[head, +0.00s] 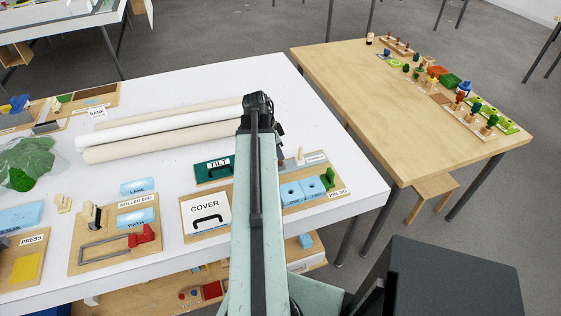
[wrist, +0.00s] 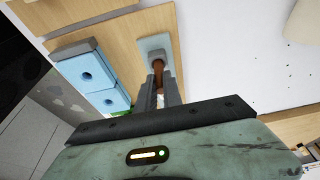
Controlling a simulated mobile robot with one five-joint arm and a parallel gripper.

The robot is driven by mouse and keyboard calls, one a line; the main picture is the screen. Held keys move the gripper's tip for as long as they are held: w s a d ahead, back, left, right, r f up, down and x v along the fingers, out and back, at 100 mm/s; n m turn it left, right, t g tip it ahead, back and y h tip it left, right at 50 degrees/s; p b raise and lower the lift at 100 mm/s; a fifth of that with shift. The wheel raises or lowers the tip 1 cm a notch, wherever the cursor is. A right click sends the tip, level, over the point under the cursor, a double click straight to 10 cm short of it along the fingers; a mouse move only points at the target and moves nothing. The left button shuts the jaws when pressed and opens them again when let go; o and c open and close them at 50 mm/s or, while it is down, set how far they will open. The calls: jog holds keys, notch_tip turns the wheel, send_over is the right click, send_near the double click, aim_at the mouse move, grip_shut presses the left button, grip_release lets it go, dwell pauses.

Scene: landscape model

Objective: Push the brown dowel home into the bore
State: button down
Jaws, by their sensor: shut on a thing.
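In the wrist view my gripper (wrist: 160,84) is shut on the brown dowel (wrist: 158,68). The dowel's far end meets a pale grey-blue block (wrist: 153,43) on a wooden board (wrist: 118,42). I cannot tell whether the dowel's tip is inside a bore or only touching the block. The bore itself is hidden behind the dowel. In the head view my arm covers the gripper, the dowel and that block.
Two light blue blocks with dark holes (wrist: 86,72) lie beside the dowel; they also show in the head view (head: 291,192). A small green piece (head: 328,178) is near them. A COVER plate (head: 205,212) and a TILT plate (head: 214,172) lie left of my arm.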

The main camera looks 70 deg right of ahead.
jog(key=shift+r, duration=0.3)
jog(key=shift+r+p, duration=1.95)
jog(key=shift+p, duration=0.25)
